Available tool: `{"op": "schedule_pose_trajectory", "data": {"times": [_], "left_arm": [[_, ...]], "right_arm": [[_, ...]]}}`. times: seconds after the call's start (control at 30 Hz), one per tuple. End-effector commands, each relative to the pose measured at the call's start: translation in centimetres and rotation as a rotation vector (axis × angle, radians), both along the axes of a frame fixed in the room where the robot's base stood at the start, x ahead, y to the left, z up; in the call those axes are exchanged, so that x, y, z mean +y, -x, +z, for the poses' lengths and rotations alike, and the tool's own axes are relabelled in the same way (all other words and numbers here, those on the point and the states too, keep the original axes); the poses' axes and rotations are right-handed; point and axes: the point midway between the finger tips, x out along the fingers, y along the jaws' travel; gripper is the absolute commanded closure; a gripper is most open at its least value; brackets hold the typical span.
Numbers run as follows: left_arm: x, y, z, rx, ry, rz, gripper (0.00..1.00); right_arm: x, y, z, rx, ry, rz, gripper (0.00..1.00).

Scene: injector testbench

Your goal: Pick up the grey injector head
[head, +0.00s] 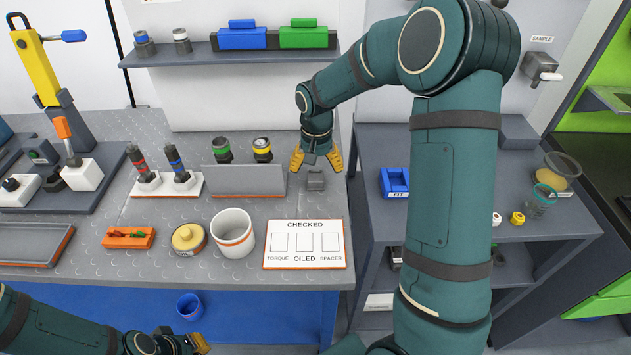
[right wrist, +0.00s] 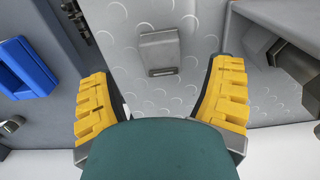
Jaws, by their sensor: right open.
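A small grey block (head: 315,181), which may be the grey injector head, stands on the metal worktop (head: 190,210) near its right edge. My right gripper (head: 316,158) is open and empty, pointing down above and slightly behind the block. In the right wrist view the block (right wrist: 159,52) shows ahead, in line with the gap between the two yellow fingers of the right gripper (right wrist: 160,95), touching neither. My left gripper (head: 197,345) is low at the bottom edge, partly cut off, and its opening cannot be made out.
A grey holder (head: 248,181) with two ringed cylinders stands just left of the block. A CHECKED board (head: 305,244), a white cup (head: 233,233) and an orange tray (head: 129,238) lie nearer. A blue bin (head: 395,182) is on the right-hand table.

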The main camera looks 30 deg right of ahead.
Motion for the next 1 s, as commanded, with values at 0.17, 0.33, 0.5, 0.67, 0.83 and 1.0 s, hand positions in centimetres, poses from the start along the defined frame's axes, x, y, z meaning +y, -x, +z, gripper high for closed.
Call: {"op": "schedule_pose_trajectory", "data": {"times": [0.17,0.33,0.5,0.67,0.83,1.0], "left_arm": [[0.0,-0.1,-0.9,-0.004,0.000,0.001,1.00],[0.0,-0.2,-0.9,-0.005,-0.001,0.001,1.00],[0.0,-0.2,-0.9,-0.005,-0.001,0.001,1.00],[0.0,-0.2,-0.9,-0.005,-0.001,0.002,1.00],[0.0,-0.2,-0.9,-0.005,-0.001,0.002,1.00],[0.0,-0.2,-0.9,-0.005,-0.001,0.002,1.00]], "right_arm": [[0.3,0.1,-2.9,0.004,0.000,0.002,0.20],[0.3,0.1,-3.6,0.001,-0.001,0.001,0.20],[0.3,0.1,-3.6,0.000,0.000,0.001,0.30],[0.3,0.1,-3.5,0.000,0.000,0.001,0.86],[0.3,0.1,-3.5,0.000,0.000,0.001,0.95],[0.3,0.1,-3.5,0.000,0.000,0.002,0.95]]}}
